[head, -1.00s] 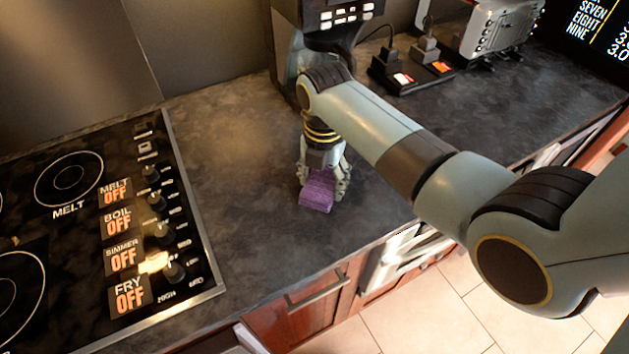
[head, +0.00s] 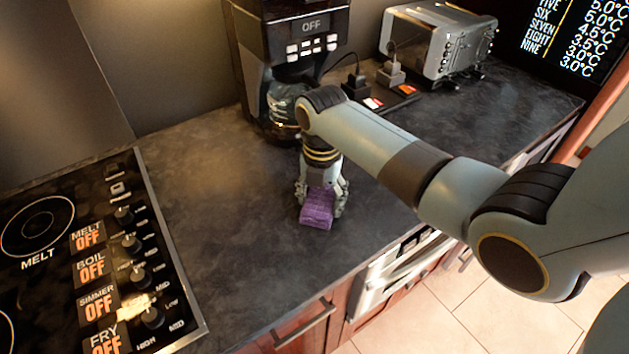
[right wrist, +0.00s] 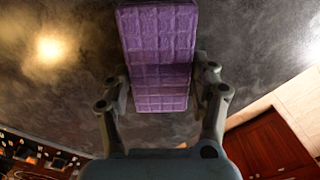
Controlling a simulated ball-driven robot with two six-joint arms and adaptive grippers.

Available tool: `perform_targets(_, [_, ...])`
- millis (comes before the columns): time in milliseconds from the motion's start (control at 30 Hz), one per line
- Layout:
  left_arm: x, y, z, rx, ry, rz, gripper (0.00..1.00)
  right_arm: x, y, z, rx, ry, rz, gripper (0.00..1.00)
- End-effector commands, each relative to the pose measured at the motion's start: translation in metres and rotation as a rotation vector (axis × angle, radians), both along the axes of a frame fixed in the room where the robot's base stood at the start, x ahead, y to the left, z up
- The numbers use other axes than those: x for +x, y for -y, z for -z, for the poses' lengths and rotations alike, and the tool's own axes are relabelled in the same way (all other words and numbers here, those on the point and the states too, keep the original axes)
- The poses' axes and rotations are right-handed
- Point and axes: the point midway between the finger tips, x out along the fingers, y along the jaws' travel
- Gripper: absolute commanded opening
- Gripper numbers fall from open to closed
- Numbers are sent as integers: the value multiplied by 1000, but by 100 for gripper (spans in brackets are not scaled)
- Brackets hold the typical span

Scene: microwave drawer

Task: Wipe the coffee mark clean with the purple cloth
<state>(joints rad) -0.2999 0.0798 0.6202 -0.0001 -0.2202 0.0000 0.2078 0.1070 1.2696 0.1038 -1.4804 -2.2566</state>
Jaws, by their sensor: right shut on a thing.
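The purple cloth (head: 317,209) is a thick folded block with a quilted surface. My right gripper (head: 321,196) points down at the counter and is shut on the cloth, with a finger on each side of it. The right wrist view shows the cloth (right wrist: 158,50) between the two fingers (right wrist: 162,88), reaching up past their tips. The cloth is at or just above the dark countertop (head: 225,200); I cannot tell if it touches. I see no clear coffee mark on the visible counter; the cloth and arm hide part of it. My left gripper is not in view.
A coffee maker (head: 300,45) marked OFF stands behind the gripper. A toaster (head: 437,42) and plugs on a power strip (head: 375,90) are at the back right. The black stovetop (head: 95,270) is on the left. The counter's front edge drops to drawers (head: 305,325).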

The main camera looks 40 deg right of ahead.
Motion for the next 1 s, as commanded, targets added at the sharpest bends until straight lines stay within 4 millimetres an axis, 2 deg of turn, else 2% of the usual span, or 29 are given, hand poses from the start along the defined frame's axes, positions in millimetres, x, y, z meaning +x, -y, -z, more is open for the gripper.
perform_targets(400, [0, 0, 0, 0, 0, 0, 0, -1, 19, 1, -1, -1, 0, 19])
perform_targets(1000, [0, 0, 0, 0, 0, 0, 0, 1, -11, 0, 1, -1, 0, 19])
